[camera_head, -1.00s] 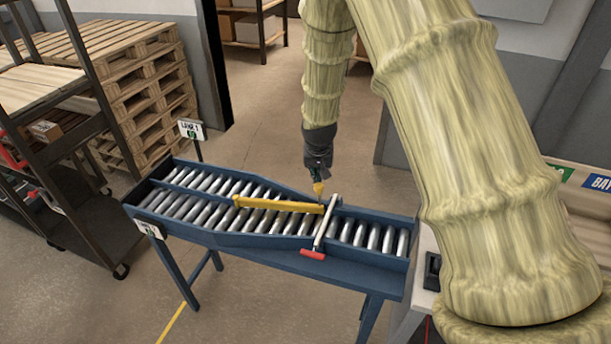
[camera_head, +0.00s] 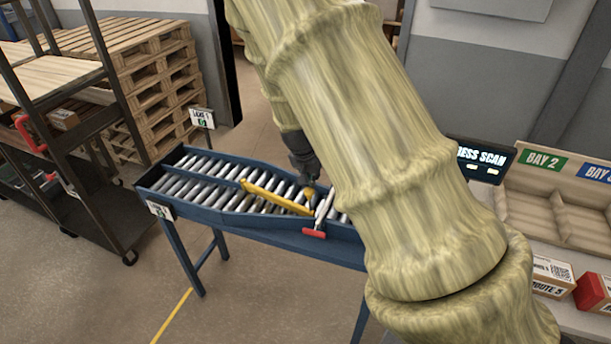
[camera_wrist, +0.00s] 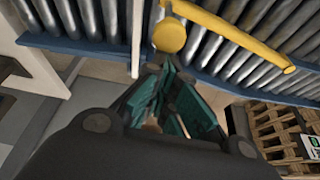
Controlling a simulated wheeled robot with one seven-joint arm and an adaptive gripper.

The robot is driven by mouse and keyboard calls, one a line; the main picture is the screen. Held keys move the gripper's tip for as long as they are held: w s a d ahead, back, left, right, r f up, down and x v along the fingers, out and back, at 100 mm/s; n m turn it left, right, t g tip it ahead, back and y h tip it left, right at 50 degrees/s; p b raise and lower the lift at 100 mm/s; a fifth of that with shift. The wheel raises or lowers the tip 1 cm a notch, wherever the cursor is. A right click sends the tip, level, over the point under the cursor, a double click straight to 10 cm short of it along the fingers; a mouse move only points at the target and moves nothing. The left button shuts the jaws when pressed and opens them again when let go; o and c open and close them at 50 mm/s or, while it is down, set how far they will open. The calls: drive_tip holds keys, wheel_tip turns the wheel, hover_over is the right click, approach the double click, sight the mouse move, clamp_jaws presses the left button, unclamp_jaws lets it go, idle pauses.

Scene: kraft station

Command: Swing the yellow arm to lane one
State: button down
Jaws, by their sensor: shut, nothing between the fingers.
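The yellow arm (camera_head: 275,196) lies slantwise over the rollers of the blue conveyor (camera_head: 270,238). Its free end is at the left, by the blue divider between the two lanes; its right end has a round yellow knob. The wrist view shows the knob (camera_wrist: 169,36) and the yellow bar (camera_wrist: 235,38) running right from it. My gripper (camera_head: 311,184) is over the conveyor at the knob end. In the wrist view its teal fingers (camera_wrist: 170,85) are shut and empty, close to the knob; contact cannot be told. The lane 1 sign (camera_head: 202,118) stands at the conveyor's far left corner.
A pale bar with a red handle (camera_head: 314,233) crosses the conveyor beside the knob. A second sign (camera_head: 160,211) is on the near left corner. A dark shelf cart (camera_head: 105,190) and stacked pallets (camera_head: 165,75) stand left. A bench with bins (camera_head: 555,205) is right.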

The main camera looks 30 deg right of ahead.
drive_tip(key=shift+s+a+f, duration=0.25)
drive_tip(key=shift+s+f, duration=0.15)
drive_tip(key=w+d+r, duration=0.1)
drive_tip(key=w+d, duration=0.2)
drive_tip(key=d, duration=0.1)
drive_tip(key=b+v, duration=0.2)
drive_tip(key=v, duration=0.8)
drive_tip(key=shift+r, duration=0.15)
drive_tip(key=shift+r, duration=0.1)
